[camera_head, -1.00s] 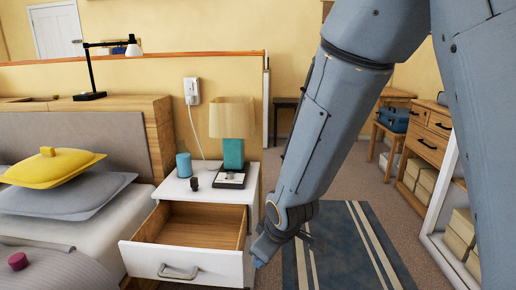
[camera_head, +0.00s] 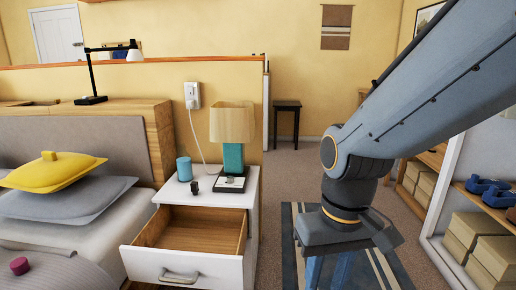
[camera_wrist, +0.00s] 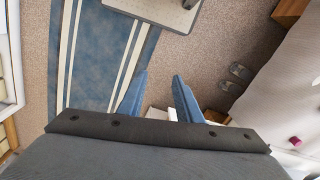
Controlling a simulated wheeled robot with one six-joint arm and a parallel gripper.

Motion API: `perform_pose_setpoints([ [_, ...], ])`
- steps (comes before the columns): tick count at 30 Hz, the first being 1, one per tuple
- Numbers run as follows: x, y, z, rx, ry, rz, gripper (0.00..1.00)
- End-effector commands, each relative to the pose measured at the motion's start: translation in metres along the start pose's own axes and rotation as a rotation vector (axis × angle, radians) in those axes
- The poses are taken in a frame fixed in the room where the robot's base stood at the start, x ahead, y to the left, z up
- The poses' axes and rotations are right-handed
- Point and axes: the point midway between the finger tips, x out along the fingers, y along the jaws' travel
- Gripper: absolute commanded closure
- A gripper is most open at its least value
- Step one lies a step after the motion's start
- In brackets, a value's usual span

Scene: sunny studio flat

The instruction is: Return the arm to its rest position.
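My gripper (camera_head: 328,272) hangs below my arm at the right of the head view, over the striped blue rug. Its two blue fingers stand apart with nothing between them, and the lower ends are cut off by the frame edge. In the wrist view my gripper (camera_wrist: 158,98) also shows its fingers spread. It is to the right of the nightstand (camera_head: 252,215) and apart from it. My arm is bent, with its upper link crossing the right side of the head view.
The nightstand's drawer (camera_head: 190,265) is pulled open and looks empty. A lamp (camera_head: 232,150) and a blue cup (camera_head: 184,168) stand on top. The bed is at left. A shelf with boxes (camera_head: 495,258) is at right. Slippers (camera_wrist: 237,77) lie on the carpet.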

Motion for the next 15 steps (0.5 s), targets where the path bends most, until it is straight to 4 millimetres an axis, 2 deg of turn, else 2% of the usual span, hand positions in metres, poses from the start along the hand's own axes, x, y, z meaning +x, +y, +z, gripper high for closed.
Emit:
perform_pose_setpoints([
  [11, -0.03, 0.023, 0.003, 0.068, -0.002, 0.018, 0.68],
  [15, -0.048, 0.038, 0.006, 0.11, -0.003, 0.029, 0.68],
])
